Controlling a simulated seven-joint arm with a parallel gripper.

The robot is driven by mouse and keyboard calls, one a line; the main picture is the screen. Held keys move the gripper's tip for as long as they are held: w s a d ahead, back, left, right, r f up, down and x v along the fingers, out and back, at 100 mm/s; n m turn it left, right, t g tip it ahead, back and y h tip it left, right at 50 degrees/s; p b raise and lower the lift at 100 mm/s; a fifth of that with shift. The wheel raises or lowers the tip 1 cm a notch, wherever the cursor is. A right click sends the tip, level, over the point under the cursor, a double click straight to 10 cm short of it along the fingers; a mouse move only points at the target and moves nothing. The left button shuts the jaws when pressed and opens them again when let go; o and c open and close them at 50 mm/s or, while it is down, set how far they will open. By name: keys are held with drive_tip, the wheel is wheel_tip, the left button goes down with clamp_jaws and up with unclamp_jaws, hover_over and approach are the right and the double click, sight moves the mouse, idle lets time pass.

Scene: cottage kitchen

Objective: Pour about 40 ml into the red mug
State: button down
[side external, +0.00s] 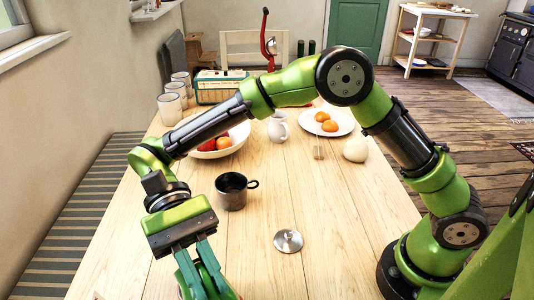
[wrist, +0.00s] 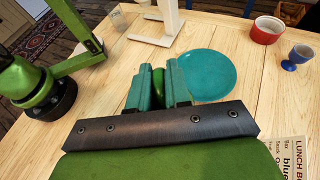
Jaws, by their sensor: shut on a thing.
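My gripper (side external: 198,258) is at the near left of the table in the side view, pointing down. In the wrist view its two teal fingers (wrist: 158,88) are shut on a green thing (wrist: 158,80). Most of that thing is hidden by the fingers and the picture edge, so I cannot tell its shape, tilt or contents. A red round vessel with a pale inside (wrist: 267,31) stands at the upper right of the wrist view, apart from my gripper; I see no handle on it. The side view does not show it.
A dark mug (side external: 231,193) and a metal lid (side external: 288,241) are near my gripper. A fruit bowl (side external: 235,148), white jug (side external: 278,127) and plate of oranges (side external: 342,121) are farther back. The wrist view shows a teal plate (wrist: 212,78) and blue egg cup (wrist: 298,57).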

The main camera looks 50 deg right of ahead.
drive_tip(key=shift+w+d+g, duration=0.1)
drive_tip(key=shift+w+g, duration=0.2)
drive_tip(key=shift+g, duration=0.1)
drive_tip(key=shift+w+r+g, duration=0.25)
drive_tip(key=shift+g, duration=0.25)
drive_tip(key=shift+s, duration=0.15)
drive_tip(key=shift+s+r+y+p, duration=0.15)
drive_tip(key=shift+s+y+p, duration=0.2)
drive_tip(key=shift+s, duration=0.4)
drive_tip(key=shift+w+d+f+g+p, duration=0.15)
drive_tip(key=shift+w+g, duration=0.1)
drive_tip(key=shift+g, duration=0.2)
drive_tip(key=shift+w+a+f+g+p, duration=0.1)
drive_tip(key=shift+w+g+p, duration=0.1)
drive_tip(key=shift+g, duration=0.25)
idle(1.4)
